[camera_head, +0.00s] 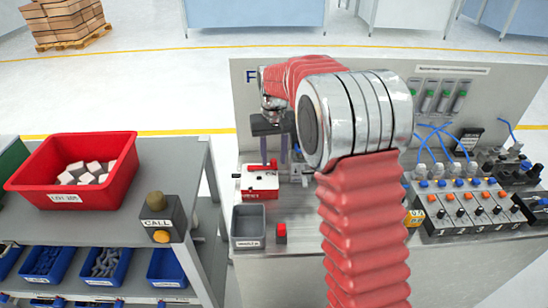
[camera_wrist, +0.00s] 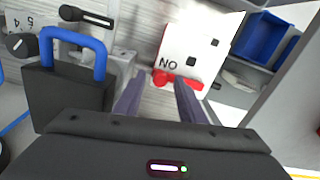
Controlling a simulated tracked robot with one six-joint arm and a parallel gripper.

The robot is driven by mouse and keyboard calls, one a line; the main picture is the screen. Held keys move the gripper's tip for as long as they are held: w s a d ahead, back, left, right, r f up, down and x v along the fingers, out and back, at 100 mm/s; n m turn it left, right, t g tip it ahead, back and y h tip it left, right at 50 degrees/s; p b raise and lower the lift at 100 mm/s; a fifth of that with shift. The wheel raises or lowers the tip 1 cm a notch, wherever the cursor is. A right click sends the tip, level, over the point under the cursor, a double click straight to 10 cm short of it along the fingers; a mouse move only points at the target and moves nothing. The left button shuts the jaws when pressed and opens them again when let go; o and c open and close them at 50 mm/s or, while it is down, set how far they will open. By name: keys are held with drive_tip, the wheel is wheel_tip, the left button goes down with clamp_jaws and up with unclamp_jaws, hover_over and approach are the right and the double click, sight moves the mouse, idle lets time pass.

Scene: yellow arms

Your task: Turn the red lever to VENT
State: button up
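A white box with a red lower part (camera_head: 260,193) stands on the bench. A red lever (camera_head: 262,166) shows at its top, below my gripper (camera_head: 274,156). In the wrist view the red lever (camera_wrist: 176,80) lies across the edge of the white panel (camera_wrist: 195,50), beside the tip of my right-hand finger. I cannot tell whether a finger touches the lever. No VENT marking is legible.
In the wrist view a blue-shackled padlock (camera_wrist: 75,75) and a black handle (camera_wrist: 86,17) are at left. A grey bin (camera_head: 248,228) and small red block (camera_head: 281,233) sit in front of the box. A valve row (camera_head: 475,205) is at right, a red crate (camera_head: 75,172) at left.

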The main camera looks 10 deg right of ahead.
drive_tip(key=shift+f, duration=0.3)
drive_tip(key=shift+c, duration=0.2)
clamp_jaws()
idle(0.3)
